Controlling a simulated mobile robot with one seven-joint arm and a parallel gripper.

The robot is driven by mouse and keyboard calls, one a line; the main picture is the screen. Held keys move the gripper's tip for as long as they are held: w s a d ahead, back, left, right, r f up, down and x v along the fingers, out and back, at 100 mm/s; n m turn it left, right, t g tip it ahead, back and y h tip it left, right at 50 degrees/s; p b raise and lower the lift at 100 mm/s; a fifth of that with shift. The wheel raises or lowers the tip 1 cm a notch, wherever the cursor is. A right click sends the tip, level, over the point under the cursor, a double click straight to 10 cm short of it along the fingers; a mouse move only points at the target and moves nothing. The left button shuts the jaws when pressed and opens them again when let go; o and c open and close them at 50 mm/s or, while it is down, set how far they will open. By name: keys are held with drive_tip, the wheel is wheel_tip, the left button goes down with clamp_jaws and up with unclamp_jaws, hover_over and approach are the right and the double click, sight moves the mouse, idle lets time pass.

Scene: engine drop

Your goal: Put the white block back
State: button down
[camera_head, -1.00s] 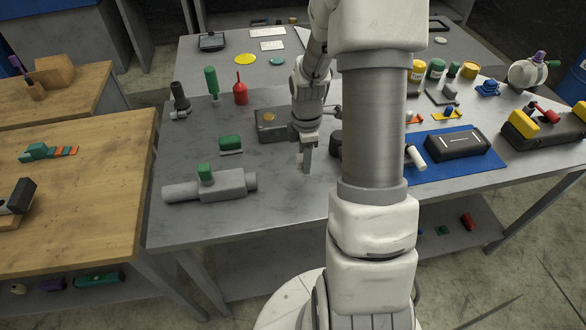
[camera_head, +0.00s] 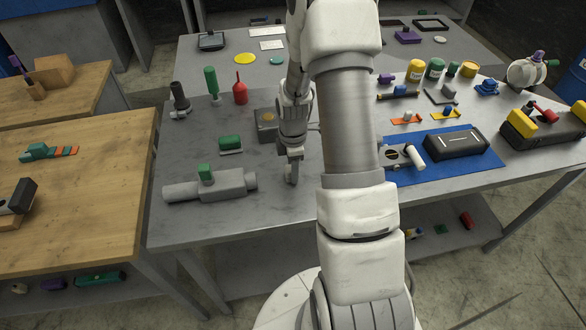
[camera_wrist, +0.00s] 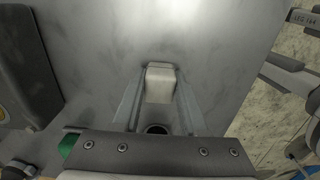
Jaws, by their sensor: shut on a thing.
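The white block (camera_wrist: 160,85) sits between the two fingers of my gripper (camera_wrist: 158,104) in the wrist view, with bare grey table top around it. My gripper is shut on it. In the head view my gripper (camera_head: 291,177) points down at the front middle of the grey table (camera_head: 270,210). It is right of the grey cylindrical body (camera_head: 225,185) with a green block (camera_head: 205,172) on top. The block is hard to make out there. I cannot tell whether it touches the table.
A dark box with an orange disc (camera_head: 266,122) stands just behind my gripper. A green block on a small plate (camera_head: 230,143) lies left. A blue mat (camera_head: 440,172) on the right holds a black case (camera_head: 457,143) and a white cylinder (camera_head: 414,157). The front table strip is clear.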

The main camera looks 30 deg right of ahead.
drive_tip(key=shift+c, duration=2.2)
unclamp_jaws()
